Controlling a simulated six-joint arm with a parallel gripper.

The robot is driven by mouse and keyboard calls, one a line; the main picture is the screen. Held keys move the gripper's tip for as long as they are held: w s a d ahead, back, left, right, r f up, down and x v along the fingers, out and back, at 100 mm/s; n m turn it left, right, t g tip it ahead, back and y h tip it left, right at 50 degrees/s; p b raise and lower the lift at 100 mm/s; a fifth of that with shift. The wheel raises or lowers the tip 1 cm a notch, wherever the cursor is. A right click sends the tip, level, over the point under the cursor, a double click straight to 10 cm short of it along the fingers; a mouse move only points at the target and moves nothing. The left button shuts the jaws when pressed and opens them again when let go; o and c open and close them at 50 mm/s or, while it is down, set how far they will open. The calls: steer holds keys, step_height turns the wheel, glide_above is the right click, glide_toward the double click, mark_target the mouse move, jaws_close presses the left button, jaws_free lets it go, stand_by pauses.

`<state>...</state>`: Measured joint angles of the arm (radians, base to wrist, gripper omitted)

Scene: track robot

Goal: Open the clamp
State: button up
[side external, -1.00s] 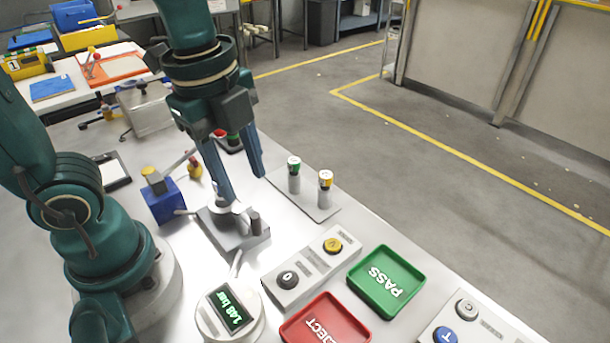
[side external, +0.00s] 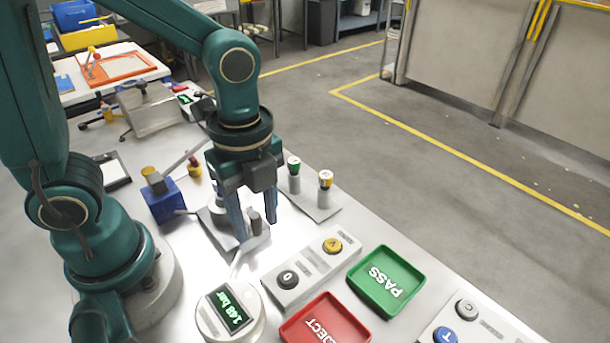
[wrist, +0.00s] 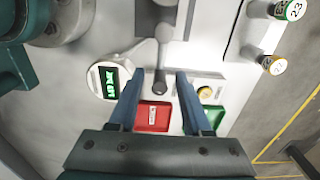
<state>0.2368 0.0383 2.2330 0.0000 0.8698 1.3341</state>
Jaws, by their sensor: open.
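The clamp (side external: 222,241) is a grey fixture on the white bench, partly hidden behind my gripper in the side view. My gripper (side external: 257,231) is open and points down over the clamp's front end. In the wrist view its fingertips (wrist: 160,72) lie on either side of the lever, apart from it. Contact cannot be told.
A round gauge (side external: 230,310), a two-button box (side external: 305,270), a red REJECT tray (side external: 325,322) and a green PASS tray (side external: 386,282) stand in front. Two capped cylinders stand on a grey plate (side external: 320,208) to the right. A blue block (side external: 163,203) is at left.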

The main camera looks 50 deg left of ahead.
jaws_close()
stand_by(1.4)
